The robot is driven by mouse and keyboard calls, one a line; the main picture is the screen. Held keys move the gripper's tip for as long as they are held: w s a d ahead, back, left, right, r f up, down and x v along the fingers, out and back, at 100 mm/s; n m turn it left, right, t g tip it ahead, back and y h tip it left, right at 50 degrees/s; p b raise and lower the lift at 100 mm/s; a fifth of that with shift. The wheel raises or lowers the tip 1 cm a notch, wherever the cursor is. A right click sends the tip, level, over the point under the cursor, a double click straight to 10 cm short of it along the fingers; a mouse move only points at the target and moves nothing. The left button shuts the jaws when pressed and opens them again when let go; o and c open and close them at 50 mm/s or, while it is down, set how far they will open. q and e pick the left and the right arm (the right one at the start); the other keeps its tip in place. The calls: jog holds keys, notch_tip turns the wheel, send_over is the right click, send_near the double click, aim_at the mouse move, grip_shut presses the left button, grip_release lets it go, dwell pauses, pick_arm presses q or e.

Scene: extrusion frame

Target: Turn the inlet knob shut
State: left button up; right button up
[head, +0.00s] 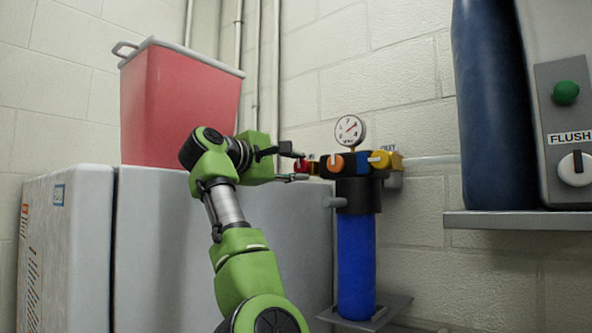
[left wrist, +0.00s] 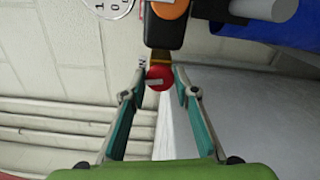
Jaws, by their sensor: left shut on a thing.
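The red inlet knob (head: 303,166) is on the left end of the filter head, in line with the orange and yellow knobs. My left gripper (head: 301,167) is at it, one finger above and one below. In the left wrist view the red knob (left wrist: 159,77) shows between the tips of the teal-padded fingers (left wrist: 162,86), with a pale pointer mark lying nearly level across its face. The gripper is shut on the knob. My right gripper is not in view.
The orange knob (head: 336,163), yellow knob (head: 379,159) and gauge (head: 350,131) are close by to the right. The blue filter bowl (head: 356,262) hangs below. A red bin (head: 180,108) stands on grey cabinets (head: 160,260). A shelf (head: 520,220) holds a dark blue cylinder (head: 490,110).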

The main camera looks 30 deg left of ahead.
pick_arm(q)
jog(key=shift+f+m, duration=0.2)
jog(key=shift+m, duration=0.8)
jog(key=o, duration=1.1)
jog(key=shift+c, duration=0.2)
jog(key=shift+r, duration=0.1)
jog(key=shift+s, duration=0.2)
jog(key=s, duration=1.1)
jog(key=shift+s+a, duration=0.35)
jog(key=shift+a, duration=0.1)
